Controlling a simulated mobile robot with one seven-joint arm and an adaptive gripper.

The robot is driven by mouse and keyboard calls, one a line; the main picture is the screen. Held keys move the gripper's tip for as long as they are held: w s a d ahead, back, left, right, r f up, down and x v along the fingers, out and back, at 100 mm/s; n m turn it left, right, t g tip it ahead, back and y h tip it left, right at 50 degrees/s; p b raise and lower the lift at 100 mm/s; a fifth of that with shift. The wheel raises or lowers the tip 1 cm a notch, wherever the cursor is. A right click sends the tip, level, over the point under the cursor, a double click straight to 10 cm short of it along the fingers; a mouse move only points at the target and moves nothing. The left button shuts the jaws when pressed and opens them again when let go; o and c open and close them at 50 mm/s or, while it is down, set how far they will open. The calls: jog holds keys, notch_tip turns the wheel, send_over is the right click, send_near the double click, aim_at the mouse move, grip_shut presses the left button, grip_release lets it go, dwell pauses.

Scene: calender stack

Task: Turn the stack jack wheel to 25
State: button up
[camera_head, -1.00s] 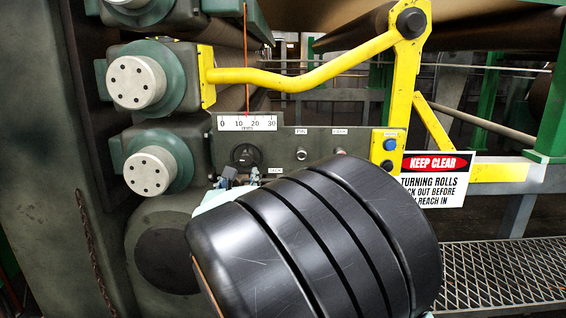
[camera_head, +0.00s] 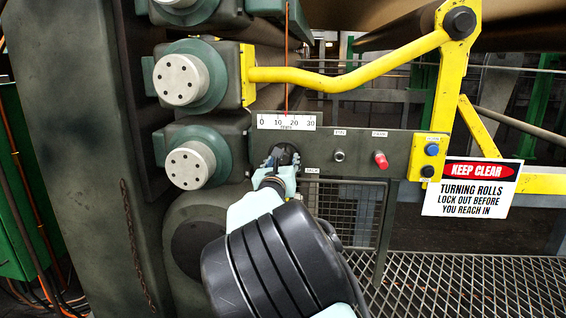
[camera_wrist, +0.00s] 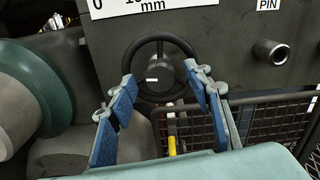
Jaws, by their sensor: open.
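The jack wheel is a dark round handwheel with a hub, on the grey-green panel; it shows in the wrist view (camera_wrist: 152,73) and partly behind my gripper in the head view (camera_head: 285,151). My gripper (camera_wrist: 160,82) is open, with one blue-padded finger at each side of the wheel's rim. Whether the pads touch the rim is not clear. My gripper also shows at the wheel in the head view (camera_head: 277,168). Above is a white scale (camera_head: 303,123) marked 0 to 30 mm. A thin red pointer (camera_head: 287,70) meets it at about 15.
Right of the wheel are a metal PIN stub (camera_head: 339,156) and a red knob (camera_head: 381,160). A yellow bent guard (camera_head: 345,82) stands out above. Roll ends (camera_head: 190,165) sit left. A KEEP CLEAR sign (camera_head: 472,188) hangs right, above a grating walkway (camera_head: 450,275).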

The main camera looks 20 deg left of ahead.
jog(key=shift+c, duration=0.4)
jog(key=c, duration=1.1)
jog(key=shift+o, duration=0.2)
jog(key=shift+f+n+b, duration=0.2)
jog(key=shift+n+b, duration=0.2)
jog(key=shift+b, duration=0.7)
